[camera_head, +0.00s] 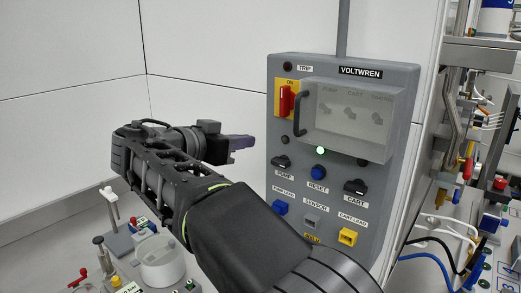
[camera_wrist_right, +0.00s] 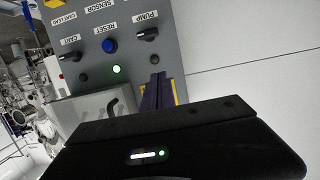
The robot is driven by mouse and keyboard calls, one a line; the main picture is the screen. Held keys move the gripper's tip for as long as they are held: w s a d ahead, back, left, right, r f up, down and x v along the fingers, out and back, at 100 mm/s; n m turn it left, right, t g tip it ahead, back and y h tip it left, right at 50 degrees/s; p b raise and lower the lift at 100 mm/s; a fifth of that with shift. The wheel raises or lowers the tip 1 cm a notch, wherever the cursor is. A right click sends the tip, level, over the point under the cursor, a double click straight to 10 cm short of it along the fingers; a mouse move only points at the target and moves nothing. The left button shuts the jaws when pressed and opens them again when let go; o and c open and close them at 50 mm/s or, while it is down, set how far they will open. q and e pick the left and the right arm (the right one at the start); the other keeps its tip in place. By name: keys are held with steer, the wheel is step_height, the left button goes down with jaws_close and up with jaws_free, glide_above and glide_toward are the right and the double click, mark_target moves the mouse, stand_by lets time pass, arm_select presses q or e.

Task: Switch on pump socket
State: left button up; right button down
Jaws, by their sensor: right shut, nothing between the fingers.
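The grey VOLTWREN panel (camera_head: 390,200) hangs on the wall. Its black PUMP knob (camera_head: 281,162) is at the left of the middle row; it also shows in the right wrist view (camera_wrist_right: 148,34). A clear cover (camera_head: 350,118) with a black handle (camera_head: 299,114) is closed over several knobs labelled PUMP, CART and another word. The blue pump lead socket (camera_head: 280,207) is below the PUMP knob. My right gripper (camera_head: 248,142) is shut and empty, left of the panel and apart from the PUMP knob. In the wrist view its purple fingers partly hide the yellow switch plate. My left gripper is out of view.
A red switch (camera_head: 285,101) on a yellow ON plate sits left of the cover. A green lamp (camera_head: 320,150) is lit. A blue RESET button (camera_head: 317,173) and black CART knob (camera_head: 355,187) are nearby. Pipes and cables crowd the right; bare wall lies left.

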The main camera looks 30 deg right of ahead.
steer(key=shift+s, duration=0.15)
steer(key=p, duration=0.2)
glide_above(280, 163)
steer(key=w+a, duration=0.1)
steer(key=a, duration=0.1)
step_height(280, 163, down, 2)
steer(key=shift+w+a, duration=0.1)
steer(key=shift+a, duration=0.05)
step_height(280, 163, down, 4)
steer(key=shift+w+r+p, duration=0.1)
steer(key=shift+r+p, duration=0.1)
steer(key=shift+p, duration=0.2)
steer(key=shift+f, duration=0.5)
steer(key=shift+d, duration=0.2)
